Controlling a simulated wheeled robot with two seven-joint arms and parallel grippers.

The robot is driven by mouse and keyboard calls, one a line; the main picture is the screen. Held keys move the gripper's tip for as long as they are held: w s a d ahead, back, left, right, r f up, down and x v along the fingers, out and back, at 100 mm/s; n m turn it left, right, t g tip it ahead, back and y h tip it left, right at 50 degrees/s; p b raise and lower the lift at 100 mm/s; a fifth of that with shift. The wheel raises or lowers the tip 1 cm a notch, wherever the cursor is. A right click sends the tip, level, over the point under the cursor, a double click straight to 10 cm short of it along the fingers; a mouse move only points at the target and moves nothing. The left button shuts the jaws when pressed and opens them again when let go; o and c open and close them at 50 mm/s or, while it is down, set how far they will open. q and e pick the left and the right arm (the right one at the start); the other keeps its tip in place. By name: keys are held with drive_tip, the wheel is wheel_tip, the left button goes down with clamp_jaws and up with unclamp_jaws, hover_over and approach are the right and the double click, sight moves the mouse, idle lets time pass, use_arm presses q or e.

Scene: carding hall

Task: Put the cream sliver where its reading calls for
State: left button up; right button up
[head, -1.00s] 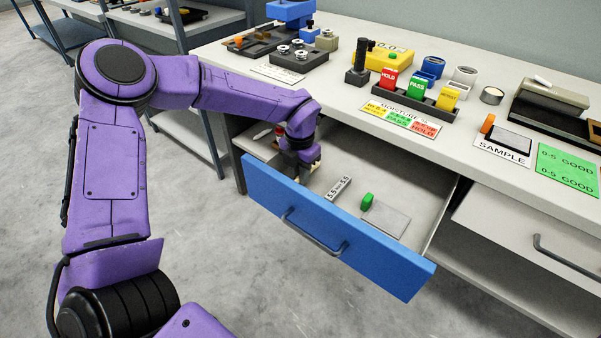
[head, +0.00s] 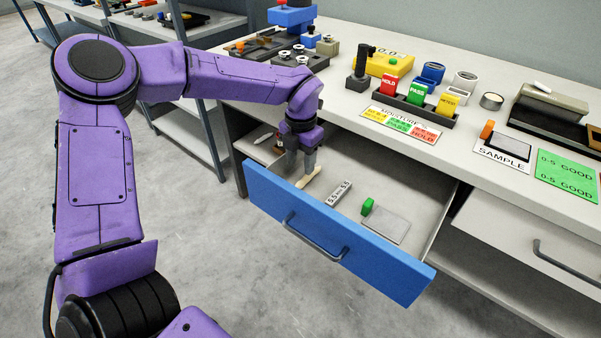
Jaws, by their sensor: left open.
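A blue-fronted drawer (head: 335,233) stands open under the bench. A cream strip (head: 310,180), which looks like the cream sliver, lies in it toward the left. My left gripper (head: 300,168) is open and points down over the drawer, right at the strip's near end; I cannot tell if it touches it. A yellow meter (head: 389,63) on the bench seems to show 0.0. A MOISTURE % sign (head: 400,124) has yellow, green and red fields. My right gripper is out of view.
The drawer also holds a small block marked 5.5 (head: 338,194) and a grey plate (head: 386,225) with a green knob. A SAMPLE plate (head: 502,152) and a green 0-5 GOOD card (head: 567,175) lie on the bench. A white drawer (head: 500,235) is at the right.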

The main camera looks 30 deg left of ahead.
use_arm(q)
wheel_tip(320, 180, up, 6)
drive_tip(key=shift+f, duration=0.1)
idle(1.2)
